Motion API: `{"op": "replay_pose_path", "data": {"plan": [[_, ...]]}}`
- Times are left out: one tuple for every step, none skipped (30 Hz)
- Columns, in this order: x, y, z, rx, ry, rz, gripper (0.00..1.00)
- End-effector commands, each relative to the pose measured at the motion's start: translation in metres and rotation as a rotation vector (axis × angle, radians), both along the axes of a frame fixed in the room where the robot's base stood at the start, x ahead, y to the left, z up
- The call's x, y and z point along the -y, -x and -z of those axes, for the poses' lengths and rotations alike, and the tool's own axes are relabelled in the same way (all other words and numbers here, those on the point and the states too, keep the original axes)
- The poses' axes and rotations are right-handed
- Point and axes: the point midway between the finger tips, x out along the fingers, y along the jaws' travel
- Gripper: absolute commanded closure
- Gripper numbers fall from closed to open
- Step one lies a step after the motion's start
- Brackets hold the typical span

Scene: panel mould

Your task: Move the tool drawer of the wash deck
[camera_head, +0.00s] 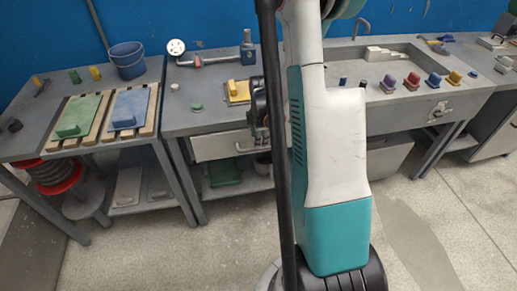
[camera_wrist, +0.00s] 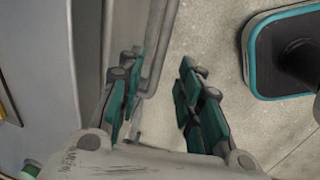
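The drawer (camera_head: 214,147) is a pale grey front under the middle worktop in the head view, with a bar handle (camera_head: 246,148) at its right part. It looks shut or nearly so; my arm hides its right end. In the wrist view the drawer front (camera_wrist: 88,40) runs along the left, and the grey bar handle (camera_wrist: 157,40) stands off it. My gripper (camera_wrist: 160,64) is open, its fingers apart, with the handle between them and closer to the left finger. Whether that finger touches the handle cannot be told. In the head view the gripper is mostly hidden behind my arm.
The worktop above holds a yellow block (camera_head: 238,91) and a pipe with a showerhead (camera_head: 177,47). A green bin (camera_head: 223,172) sits on the shelf below. A slatted table with green (camera_head: 80,116) and blue moulds stands left. The floor in front is clear.

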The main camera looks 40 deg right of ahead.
Motion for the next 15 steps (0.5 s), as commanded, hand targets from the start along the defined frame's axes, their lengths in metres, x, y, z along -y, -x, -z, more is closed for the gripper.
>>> {"op": "replay_pose_path", "data": {"plan": [[0.001,-0.002,0.014,0.0,0.0,0.0,0.67],[0.002,-0.003,0.019,0.0,0.0,0.0,0.67],[0.002,-0.004,0.026,0.0,0.0,0.0,0.67],[0.003,-0.005,0.031,0.0,0.0,0.0,0.67],[0.003,-0.005,0.035,0.0,0.0,0.0,0.67],[0.004,-0.006,0.041,0.0,0.0,0.0,0.67],[0.004,-0.007,0.044,0.0,0.0,0.0,0.67],[0.005,-0.008,0.047,0.0,0.0,0.0,0.67],[0.005,-0.008,0.051,0.0,0.0,0.0,0.67],[0.005,-0.009,0.053,0.0,0.0,0.0,0.67],[0.005,-0.009,0.055,0.0,0.0,0.0,0.67],[0.005,-0.009,0.057,0.0,0.0,0.0,0.67],[0.006,-0.009,0.058,0.0,0.0,0.0,0.67],[0.006,-0.009,0.059,0.0,0.0,0.0,0.67],[0.006,-0.01,0.059,0.0,0.0,0.0,0.67]]}}
